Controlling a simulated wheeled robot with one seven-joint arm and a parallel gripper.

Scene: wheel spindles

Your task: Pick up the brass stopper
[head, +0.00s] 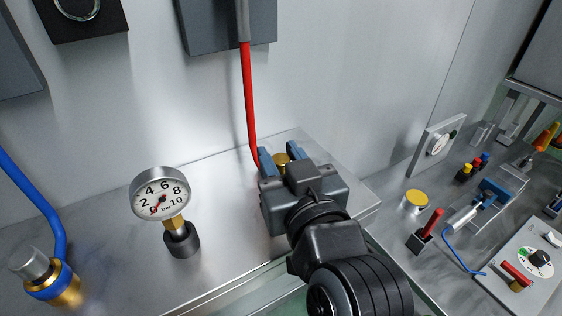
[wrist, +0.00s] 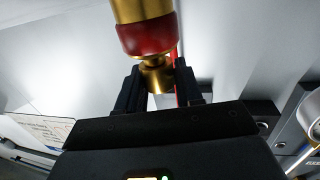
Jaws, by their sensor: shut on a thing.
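The brass stopper (wrist: 157,78) sits between the two dark fingers of my gripper (wrist: 161,88) in the wrist view. My gripper is shut on it. A larger brass fitting with a red band (wrist: 145,32) adjoins the stopper at the top of that view; I cannot tell whether the two are joined. In the head view my gripper (head: 281,161), with blue fingers, is over the steel bench near the back wall. A bit of brass (head: 282,158) shows between its fingers; the rest is hidden by my gripper.
A red hose (head: 248,100) comes down from a grey wall box to behind my gripper. A pressure gauge (head: 160,195) stands to the left. A blue-banded brass fitting (head: 55,285) with a blue hose is at far left. A lower bench at right holds a yellow-topped jar (head: 416,200) and several tools.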

